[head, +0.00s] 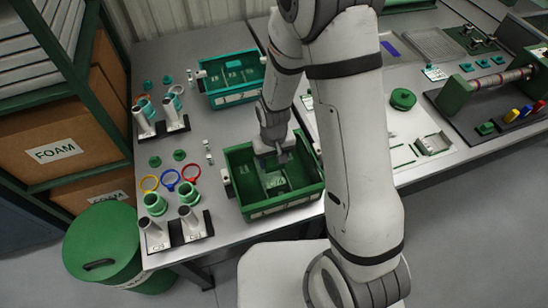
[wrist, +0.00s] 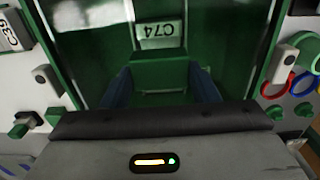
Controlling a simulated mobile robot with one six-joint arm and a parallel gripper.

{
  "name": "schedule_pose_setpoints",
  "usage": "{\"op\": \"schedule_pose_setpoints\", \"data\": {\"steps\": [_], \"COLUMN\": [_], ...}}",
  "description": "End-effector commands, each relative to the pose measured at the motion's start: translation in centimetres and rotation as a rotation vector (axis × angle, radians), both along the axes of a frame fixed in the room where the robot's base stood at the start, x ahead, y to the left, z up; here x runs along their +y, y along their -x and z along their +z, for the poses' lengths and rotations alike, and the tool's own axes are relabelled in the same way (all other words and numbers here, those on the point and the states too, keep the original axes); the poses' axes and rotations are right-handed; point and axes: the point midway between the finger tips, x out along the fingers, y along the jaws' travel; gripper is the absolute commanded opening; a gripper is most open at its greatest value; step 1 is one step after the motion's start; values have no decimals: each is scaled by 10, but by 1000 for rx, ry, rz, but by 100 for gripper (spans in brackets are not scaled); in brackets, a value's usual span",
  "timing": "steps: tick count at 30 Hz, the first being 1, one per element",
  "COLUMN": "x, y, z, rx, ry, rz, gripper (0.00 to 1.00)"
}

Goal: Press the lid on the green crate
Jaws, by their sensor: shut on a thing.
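The green crate (head: 284,206) stands open-topped on the bench in the head view, and its wall (wrist: 245,40) shows in the wrist view. My gripper (head: 281,157) reaches down into the crate from above. In the wrist view its two blue fingers (wrist: 161,88) are on either side of a green block (wrist: 160,72) and shut on it. A pale label reading C74 (wrist: 160,34) lies just beyond the block. I cannot tell whether the block touches the crate floor. I cannot make out a separate crate lid in either view.
A teal crate (head: 235,99) stands behind. To the left are stands with grey cylinders (head: 190,222), coloured rings (head: 169,180) and small green caps (head: 180,155). A round green bin (head: 103,247) is on the floor. To the right are a green disc (head: 403,99) and a roller fixture (head: 490,80).

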Motion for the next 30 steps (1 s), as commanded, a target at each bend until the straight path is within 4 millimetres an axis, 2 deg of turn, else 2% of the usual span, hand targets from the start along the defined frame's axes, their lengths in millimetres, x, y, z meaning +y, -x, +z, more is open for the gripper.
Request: {"op": "schedule_pose_setpoints", "data": {"steps": [30], "x": [0], "y": [0], "z": [-8], "rx": [-1], "ry": [0], "rz": [0], "gripper": [23]}}
